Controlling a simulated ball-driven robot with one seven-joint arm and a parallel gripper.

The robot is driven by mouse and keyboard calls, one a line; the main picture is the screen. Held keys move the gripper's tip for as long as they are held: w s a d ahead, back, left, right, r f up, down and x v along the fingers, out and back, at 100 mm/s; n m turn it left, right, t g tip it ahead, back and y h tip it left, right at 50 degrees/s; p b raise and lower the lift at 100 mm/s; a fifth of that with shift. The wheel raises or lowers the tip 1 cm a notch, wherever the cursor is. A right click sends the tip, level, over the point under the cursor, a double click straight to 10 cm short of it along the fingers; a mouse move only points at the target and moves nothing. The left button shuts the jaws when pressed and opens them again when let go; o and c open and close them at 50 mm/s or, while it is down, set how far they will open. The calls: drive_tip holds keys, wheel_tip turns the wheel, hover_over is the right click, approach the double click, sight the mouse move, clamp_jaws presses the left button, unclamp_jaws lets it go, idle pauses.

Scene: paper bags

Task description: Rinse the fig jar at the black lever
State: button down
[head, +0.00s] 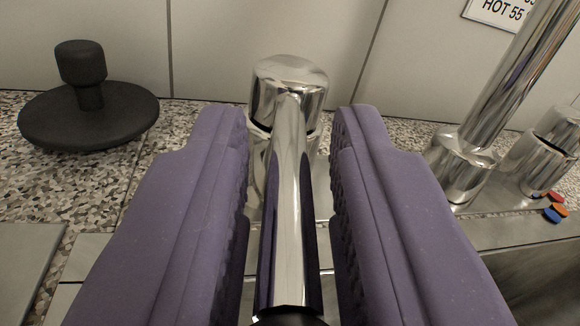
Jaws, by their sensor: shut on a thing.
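The black lever (287,200) has a chrome stem that runs from a chrome cylinder (290,85) toward the camera, with a black end at the bottom edge of the view. My gripper (289,125) has two thick purple fingers, one on each side of the stem. It is shut on the lever near its black end; the upper parts of the fingers stand a little apart from the chrome. The fig jar is not in view.
A black plunger-like stopper (88,110) stands on the speckled counter (60,178) at left. At right are a chrome spout column (510,80), a smaller chrome fitting (535,163) and red, blue and orange pieces (555,207). A "HOT 55" sign (497,12) is on the pale wall behind.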

drive_tip(key=c, duration=0.9)
unclamp_jaws()
drive_tip(key=s, duration=0.2)
drive_tip(key=s+p, duration=0.1)
drive_tip(key=s, duration=0.2)
drive_tip(key=s+d+p, duration=0.1)
drive_tip(key=s, duration=0.1)
drive_tip(key=shift+s, duration=0.4)
